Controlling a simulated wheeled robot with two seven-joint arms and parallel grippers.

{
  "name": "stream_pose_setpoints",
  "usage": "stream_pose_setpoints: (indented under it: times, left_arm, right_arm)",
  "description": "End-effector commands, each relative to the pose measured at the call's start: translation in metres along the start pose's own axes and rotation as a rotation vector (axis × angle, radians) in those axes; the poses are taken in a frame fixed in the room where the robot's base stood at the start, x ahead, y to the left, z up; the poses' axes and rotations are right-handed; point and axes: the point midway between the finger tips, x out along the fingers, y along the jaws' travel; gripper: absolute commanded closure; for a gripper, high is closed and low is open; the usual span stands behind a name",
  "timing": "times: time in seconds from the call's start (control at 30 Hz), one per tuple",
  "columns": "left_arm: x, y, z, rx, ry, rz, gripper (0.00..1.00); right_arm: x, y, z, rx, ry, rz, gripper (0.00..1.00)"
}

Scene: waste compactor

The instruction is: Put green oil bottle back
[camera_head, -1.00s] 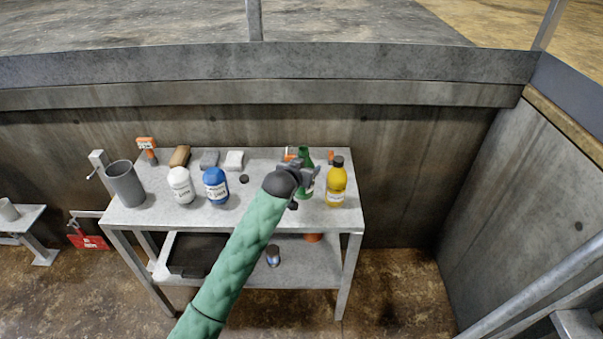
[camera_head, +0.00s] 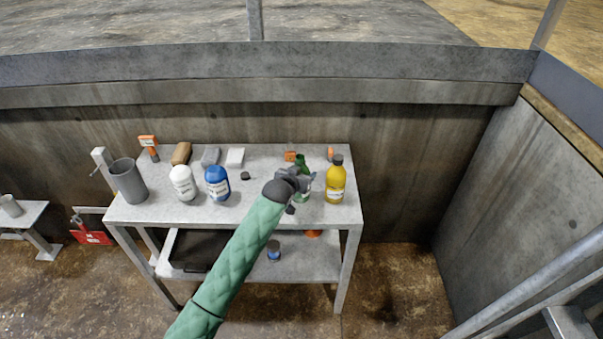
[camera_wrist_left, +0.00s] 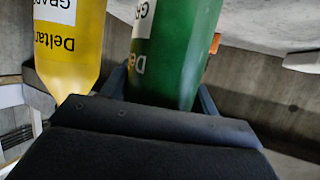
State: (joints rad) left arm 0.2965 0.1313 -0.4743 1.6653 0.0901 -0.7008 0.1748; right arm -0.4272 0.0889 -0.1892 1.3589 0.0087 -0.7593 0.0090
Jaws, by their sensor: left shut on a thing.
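The green oil bottle (camera_head: 301,163) is on the right part of the metal table's top, left of the yellow bottle (camera_head: 336,180). My left gripper (camera_head: 303,181) is shut on the green bottle and hides part of its body. In the left wrist view the green bottle (camera_wrist_left: 172,50) fills the space between the fingers, with the yellow bottle (camera_wrist_left: 70,45) close beside it. I cannot tell whether the green bottle's base touches the tabletop. My right gripper is in neither view.
The table (camera_head: 262,205) also holds a grey cup (camera_head: 128,181), a white bottle (camera_head: 183,184), a blue bottle (camera_head: 217,183) and several small blocks. A concrete wall (camera_head: 400,160) stands behind. A lower shelf holds a black tray (camera_head: 200,250).

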Motion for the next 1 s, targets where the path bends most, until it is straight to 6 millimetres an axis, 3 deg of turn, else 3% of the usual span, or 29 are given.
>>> stream_pose_setpoints:
  times: [0.1,0.13,0.23,0.67,1.0]
  left_arm:
    - [0.001,0.0,0.001,0.0,0.001,0.0,0.74]
    - [0.001,0.0,0.002,0.0,0.0,0.0,0.38]
    - [0.001,0.0,0.002,0.0,0.0,0.0,0.18]
    - [-0.006,0.0,0.001,0.0,0.001,0.0,0.18]
    - [-0.066,0.001,0.002,0.001,0.002,0.001,0.18]
  right_arm:
    - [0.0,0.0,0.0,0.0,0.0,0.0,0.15]
    - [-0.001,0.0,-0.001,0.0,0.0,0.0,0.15]
    - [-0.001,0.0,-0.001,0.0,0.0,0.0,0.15]
    - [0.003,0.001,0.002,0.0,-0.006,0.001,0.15]
    - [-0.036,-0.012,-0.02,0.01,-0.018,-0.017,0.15]
